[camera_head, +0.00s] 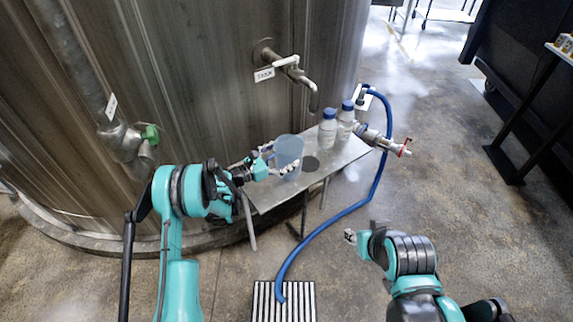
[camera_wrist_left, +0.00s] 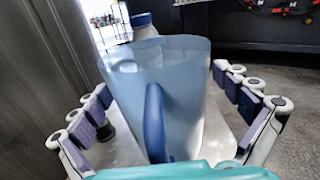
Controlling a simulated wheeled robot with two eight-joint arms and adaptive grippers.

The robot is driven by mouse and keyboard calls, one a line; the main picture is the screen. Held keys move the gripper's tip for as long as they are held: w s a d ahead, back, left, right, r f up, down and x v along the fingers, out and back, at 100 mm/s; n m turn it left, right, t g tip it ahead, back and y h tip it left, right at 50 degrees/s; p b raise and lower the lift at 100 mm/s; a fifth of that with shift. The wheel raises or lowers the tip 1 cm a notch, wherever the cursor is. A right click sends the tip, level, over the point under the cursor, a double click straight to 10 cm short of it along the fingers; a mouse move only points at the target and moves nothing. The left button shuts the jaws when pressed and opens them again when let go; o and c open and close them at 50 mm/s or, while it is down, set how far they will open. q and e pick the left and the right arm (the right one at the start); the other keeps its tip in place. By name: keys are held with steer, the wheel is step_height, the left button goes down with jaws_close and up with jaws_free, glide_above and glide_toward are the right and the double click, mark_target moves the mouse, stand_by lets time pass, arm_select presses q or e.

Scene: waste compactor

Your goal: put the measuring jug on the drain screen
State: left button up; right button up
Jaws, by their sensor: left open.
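The measuring jug (camera_head: 288,148) is a translucent blue vessel standing upright on the metal bench. In the left wrist view the jug (camera_wrist_left: 185,65) fills the middle, its darker blue handle facing the camera. My left gripper (camera_head: 277,160) is open, with one finger row on each side of the jug; contact cannot be told. A dark round disc (camera_head: 310,164) lies on the bench just right of the jug. A striped grate (camera_head: 262,305) lies on the floor.
Two white bottles with blue caps, one here (camera_head: 327,128), stand at the bench's (camera_head: 265,197) right part. A metal valve (camera_head: 385,141) is beside them. A blue hose (camera_head: 345,210) runs down to the grate. A tap (camera_head: 296,72) projects from the tank above the bench.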

arm_select(q)
steer(key=shift+r, duration=0.1)
steer(key=c, duration=1.1)
